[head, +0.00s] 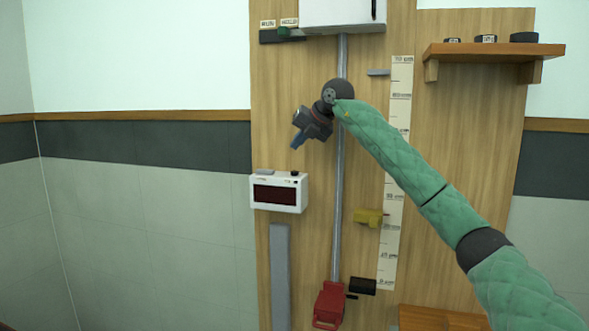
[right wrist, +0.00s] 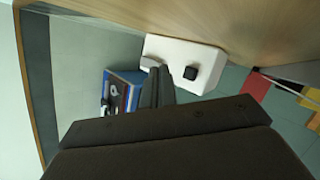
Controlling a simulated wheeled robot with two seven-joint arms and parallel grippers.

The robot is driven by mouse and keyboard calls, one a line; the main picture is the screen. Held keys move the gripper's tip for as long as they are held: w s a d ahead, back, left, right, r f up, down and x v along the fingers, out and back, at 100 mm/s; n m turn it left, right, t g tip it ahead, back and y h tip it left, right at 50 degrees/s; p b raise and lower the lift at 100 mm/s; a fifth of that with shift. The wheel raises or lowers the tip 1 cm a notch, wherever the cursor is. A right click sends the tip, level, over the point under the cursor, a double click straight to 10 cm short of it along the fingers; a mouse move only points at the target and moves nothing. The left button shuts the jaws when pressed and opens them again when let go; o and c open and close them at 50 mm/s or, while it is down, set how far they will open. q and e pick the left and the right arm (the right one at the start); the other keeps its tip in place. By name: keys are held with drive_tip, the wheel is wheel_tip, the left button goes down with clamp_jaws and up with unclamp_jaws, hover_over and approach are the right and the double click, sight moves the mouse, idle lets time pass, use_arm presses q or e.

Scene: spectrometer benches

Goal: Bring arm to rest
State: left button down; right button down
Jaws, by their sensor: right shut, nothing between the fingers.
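My right gripper (head: 297,142) is at the end of my green-sleeved right arm (head: 410,170), which reaches in from the lower right. The gripper points down and left, in front of the wooden board and above the white display box (head: 277,195). Its fingers are together and empty; they also show closed in the right wrist view (right wrist: 157,87). In that view they overlap the edge of the white box (right wrist: 208,62) with its black knob (right wrist: 190,73); I cannot tell touching from that view, but the head view shows a gap. My left gripper is not in view.
A metal rod (head: 338,215) runs down the wooden board (head: 300,235) to a red part (head: 329,305), beside a scale strip (head: 387,240) and a yellow piece (head: 367,217). A wooden shelf (head: 495,51) juts out upper right. The space left of the board looks clear.

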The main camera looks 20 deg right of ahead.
drive_tip(key=shift+r, duration=0.35)
